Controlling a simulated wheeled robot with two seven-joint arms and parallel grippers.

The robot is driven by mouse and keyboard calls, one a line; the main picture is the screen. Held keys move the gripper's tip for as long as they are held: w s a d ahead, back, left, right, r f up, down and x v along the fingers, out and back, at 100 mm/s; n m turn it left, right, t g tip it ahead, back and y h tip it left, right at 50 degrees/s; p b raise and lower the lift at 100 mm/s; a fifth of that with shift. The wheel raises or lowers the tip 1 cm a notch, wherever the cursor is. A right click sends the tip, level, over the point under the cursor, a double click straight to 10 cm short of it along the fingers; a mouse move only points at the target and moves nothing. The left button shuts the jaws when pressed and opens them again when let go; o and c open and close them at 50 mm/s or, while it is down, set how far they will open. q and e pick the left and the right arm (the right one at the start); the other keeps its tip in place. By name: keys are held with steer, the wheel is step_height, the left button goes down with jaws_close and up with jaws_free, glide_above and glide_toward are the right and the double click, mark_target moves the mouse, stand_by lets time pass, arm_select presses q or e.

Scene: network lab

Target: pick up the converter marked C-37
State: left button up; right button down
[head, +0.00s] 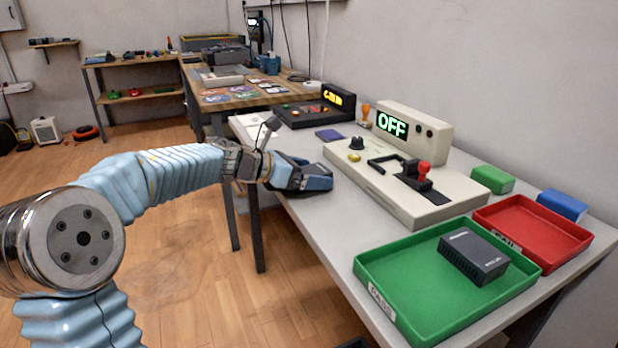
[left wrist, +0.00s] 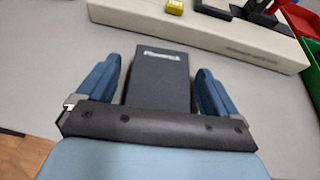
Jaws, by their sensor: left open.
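My left gripper (head: 318,178) is open above the near edge of the table, left of the beige control box. In the left wrist view, its two blue fingers (left wrist: 160,78) stand on either side of a dark box-shaped converter (left wrist: 158,85), with a gap on each side. The converter has small pale print at its far end, too small to read. In the head view the gripper mostly hides it. Another dark converter (head: 474,254) lies in the green tray (head: 375,283); its marking is also unreadable. My right gripper is not in view.
The beige control box (head: 400,192) with an "OFF" display (head: 392,124) stands just beyond the gripper. A red tray (head: 545,228), a green block (head: 492,180) and a blue block (head: 562,205) are to the right. The table's front strip (head: 320,220) is clear.

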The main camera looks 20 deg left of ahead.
arm_select(q)
steer(key=c, duration=1.2)
steer(key=shift+c, duration=0.2)
